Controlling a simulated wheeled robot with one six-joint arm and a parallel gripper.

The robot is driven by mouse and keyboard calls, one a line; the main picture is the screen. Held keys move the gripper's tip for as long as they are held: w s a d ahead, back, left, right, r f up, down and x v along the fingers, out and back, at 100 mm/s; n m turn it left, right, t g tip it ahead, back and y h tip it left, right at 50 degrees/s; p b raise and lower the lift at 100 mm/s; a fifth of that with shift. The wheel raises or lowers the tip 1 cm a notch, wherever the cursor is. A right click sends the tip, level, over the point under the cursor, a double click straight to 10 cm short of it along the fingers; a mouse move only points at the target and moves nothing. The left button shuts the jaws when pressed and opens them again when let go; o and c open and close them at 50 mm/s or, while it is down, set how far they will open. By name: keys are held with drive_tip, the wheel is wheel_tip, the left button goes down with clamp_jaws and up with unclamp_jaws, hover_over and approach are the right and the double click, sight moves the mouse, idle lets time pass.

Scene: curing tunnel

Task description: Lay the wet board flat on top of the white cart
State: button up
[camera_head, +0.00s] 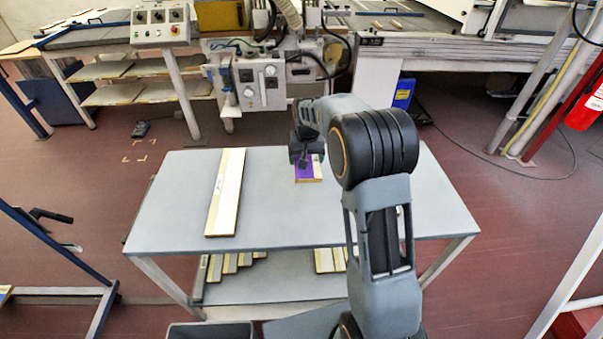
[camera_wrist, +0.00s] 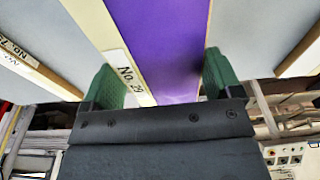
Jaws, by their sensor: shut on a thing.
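My gripper (camera_head: 304,158) is over the grey top of the white-framed cart (camera_head: 285,215), partly behind my arm. In the wrist view, its green fingers (camera_wrist: 160,78) are shut on the sides of a purple-coated board (camera_wrist: 175,35) with a cream edge strip labelled "No. 29". The purple board also shows in the head view (camera_head: 311,172), mostly hidden by my gripper and arm. It looks flat and at or close to the cart top; I cannot tell whether it touches. Its far end is hidden.
A long cream board (camera_head: 227,190) lies on the cart top, left of my gripper. Another labelled board (camera_wrist: 35,65) lies left in the wrist view. Several boards (camera_head: 232,263) lie on the lower shelf. A machine (camera_head: 258,85) stands behind the cart. The cart top's front middle is clear.

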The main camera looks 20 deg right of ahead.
drive_tip(key=shift+s+a+f, duration=0.25)
drive_tip(key=shift+a+f, duration=0.1)
drive_tip(key=shift+f, duration=0.15)
drive_tip(key=shift+s+a+f, duration=0.25)
drive_tip(key=shift+a+f, duration=0.1)
drive_tip(key=shift+f, duration=0.15)
drive_tip(key=shift+s+a+f, duration=0.1)
drive_tip(key=shift+a+f, duration=0.1)
drive_tip(key=shift+f, duration=1.6)
drive_tip(key=o, duration=0.8)
drive_tip(key=shift+f, duration=0.1)
drive_tip(key=r, duration=0.3)
drive_tip(key=s+r, duration=0.1)
drive_tip(key=r, duration=0.7)
drive_tip(key=shift+s+a+r, duration=0.15)
drive_tip(key=shift+s+r, duration=0.05)
drive_tip(key=shift+r, duration=0.05)
drive_tip(key=s+r, duration=0.2)
drive_tip(key=s, duration=0.1)
drive_tip(key=s+r, duration=0.1)
drive_tip(key=shift+s, duration=0.35)
drive_tip(key=shift+s+f+n+t, duration=0.2)
drive_tip(key=shift+s+n+t, duration=0.2)
drive_tip(key=shift+s, duration=2.9)
drive_tip(key=shift+s+f+n+t, duration=0.15)
drive_tip(key=shift+s+n+t, duration=0.25)
drive_tip(key=shift+s, duration=2.85)
drive_tip(key=shift+s+f+n+t, duration=0.2)
drive_tip(key=shift+s+n+t, duration=0.15)
drive_tip(key=shift+s, duration=2.95)
